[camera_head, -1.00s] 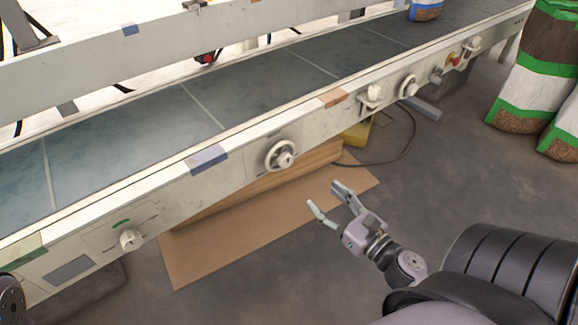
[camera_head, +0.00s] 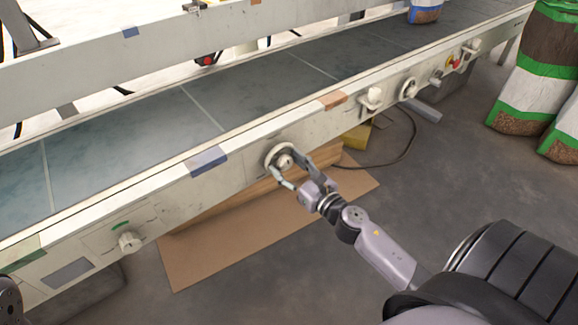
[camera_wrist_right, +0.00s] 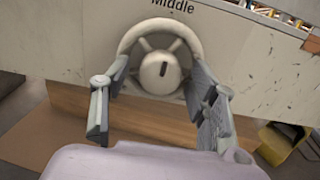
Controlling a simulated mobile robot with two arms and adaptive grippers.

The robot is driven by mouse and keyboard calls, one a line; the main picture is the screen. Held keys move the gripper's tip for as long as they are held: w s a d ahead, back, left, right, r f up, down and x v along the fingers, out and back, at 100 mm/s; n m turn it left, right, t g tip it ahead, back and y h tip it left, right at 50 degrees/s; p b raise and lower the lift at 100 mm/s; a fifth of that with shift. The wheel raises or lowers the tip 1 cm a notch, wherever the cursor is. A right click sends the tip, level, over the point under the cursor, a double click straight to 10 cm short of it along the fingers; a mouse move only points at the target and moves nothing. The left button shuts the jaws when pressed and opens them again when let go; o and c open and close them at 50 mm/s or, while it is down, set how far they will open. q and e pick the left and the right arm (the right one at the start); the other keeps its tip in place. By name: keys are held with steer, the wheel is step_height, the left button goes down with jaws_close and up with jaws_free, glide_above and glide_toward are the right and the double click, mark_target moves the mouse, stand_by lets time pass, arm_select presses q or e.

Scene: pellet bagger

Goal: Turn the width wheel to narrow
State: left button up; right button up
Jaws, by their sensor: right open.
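A pale round handwheel (camera_head: 276,153) with a knob at its hub sits on the side of the conveyor frame. In the right wrist view the wheel (camera_wrist_right: 127,40) faces me, with a dark slot on its hub and the word "Middle" printed above it. My right gripper (camera_head: 291,169) is open at this wheel. In the wrist view its two fingers (camera_wrist_right: 157,80) stand on the left and right of the wheel's lower half, close to the rim. I cannot tell whether they touch it. No label that names the width wheel is readable.
Further right on the frame are another wheel (camera_head: 407,88), a pale knob (camera_head: 372,97) and a red button (camera_head: 455,62). Another knob (camera_head: 129,241) is at the lower left. Cardboard (camera_head: 215,254) lies on the floor below. Filled bags (camera_head: 540,75) stand at the far right.

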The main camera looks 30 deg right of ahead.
steer(key=shift+c, duration=0.4)
steer(key=c, duration=1.1)
